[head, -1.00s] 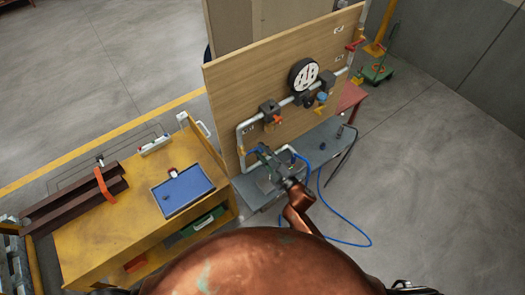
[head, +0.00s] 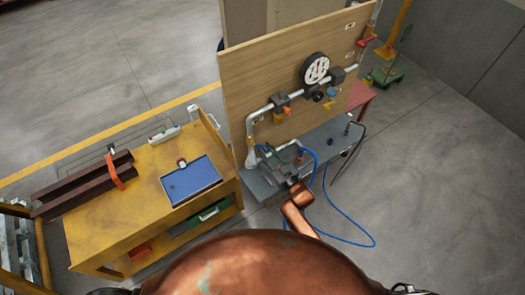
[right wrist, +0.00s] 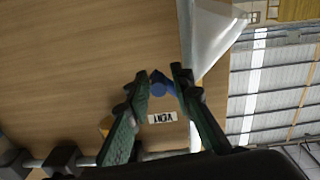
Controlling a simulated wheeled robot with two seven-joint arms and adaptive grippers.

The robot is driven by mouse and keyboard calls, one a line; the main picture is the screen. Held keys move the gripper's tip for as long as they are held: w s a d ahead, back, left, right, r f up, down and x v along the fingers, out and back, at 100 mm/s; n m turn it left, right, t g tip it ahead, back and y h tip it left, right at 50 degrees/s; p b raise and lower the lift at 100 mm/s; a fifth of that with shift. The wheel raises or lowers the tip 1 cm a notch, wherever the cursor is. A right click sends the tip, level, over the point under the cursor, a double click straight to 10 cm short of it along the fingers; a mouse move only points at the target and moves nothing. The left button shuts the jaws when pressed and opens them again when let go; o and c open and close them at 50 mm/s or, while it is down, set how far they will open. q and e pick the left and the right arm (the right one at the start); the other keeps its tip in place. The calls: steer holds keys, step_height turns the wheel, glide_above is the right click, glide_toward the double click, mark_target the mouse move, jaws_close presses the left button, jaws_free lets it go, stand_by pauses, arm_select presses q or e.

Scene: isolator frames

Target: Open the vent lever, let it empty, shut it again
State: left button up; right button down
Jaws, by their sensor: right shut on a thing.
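The blue vent lever (right wrist: 160,88) shows in the right wrist view beside a label reading VENT (right wrist: 162,117) on the wooden panel. My right gripper (right wrist: 160,74) has its two green fingers on either side of the lever, shut on it. In the head view my right gripper (head: 263,152) is at the lower left of the panel, by the pipe's end, and hides the lever. A pale, see-through cone (right wrist: 215,28) spreads from the pipe there. It also shows faintly in the head view (head: 251,158). My left gripper is not in view.
The wooden panel (head: 245,85) carries a round gauge (head: 314,68), piping and other valves, including an orange-handled one (head: 286,111). A grey bench (head: 330,140) stands below it. A yellow workbench (head: 110,225) with a blue tray (head: 191,182) is at left. A blue hose (head: 345,238) lies on the floor.

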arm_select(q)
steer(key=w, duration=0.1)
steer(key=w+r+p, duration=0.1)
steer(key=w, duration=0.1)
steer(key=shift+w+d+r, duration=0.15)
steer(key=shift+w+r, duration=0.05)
arm_select(e)
steer(key=a+m, duration=0.1)
steer(key=m, duration=0.1)
steer(key=s+a+m, duration=0.1)
steer(key=m, duration=0.2)
steer(key=s+a+m, duration=0.1)
steer(key=m, duration=0.2)
steer(key=shift+s+a+f, duration=0.1)
steer(key=shift+a+f, duration=0.2)
steer(key=c, duration=2)
jaws_free()
steer(key=shift+o, duration=0.3)
steer(key=shift+f, duration=0.25)
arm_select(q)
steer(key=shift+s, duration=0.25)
arm_select(e)
steer(key=v, duration=1.2)
